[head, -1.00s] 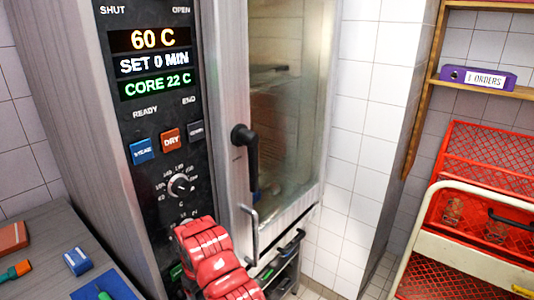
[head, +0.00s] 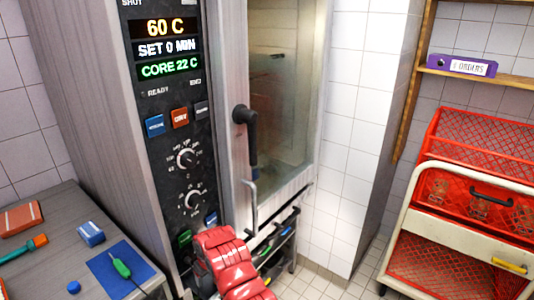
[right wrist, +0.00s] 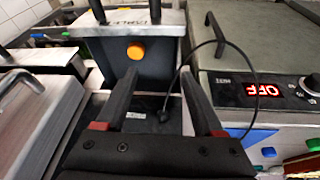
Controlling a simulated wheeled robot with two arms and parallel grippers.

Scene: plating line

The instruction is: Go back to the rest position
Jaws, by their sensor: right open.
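My right arm's red wrist part (head: 228,265) shows at the bottom of the head view, in front of the oven's lower panel; its fingertips are hidden there. In the right wrist view my right gripper (right wrist: 158,72) has its two dark fingers spread, with nothing visible held between them. Beyond the fingers is a metal appliance with an orange button (right wrist: 135,52), and a black cable (right wrist: 222,42) loops close to the right finger. I cannot tell whether the cable touches it. My left gripper is in neither view.
The tall oven's display (head: 165,48) reads 60 C, SET 0 MIN, CORE 22 C. Its door handle (head: 251,140) stands out. A bench (head: 60,265) with tools is left; a cart (head: 412,222) with red crates is right. An appliance panel (right wrist: 262,90) reads OFF. Tiled floor (head: 318,286) shows between oven and cart.

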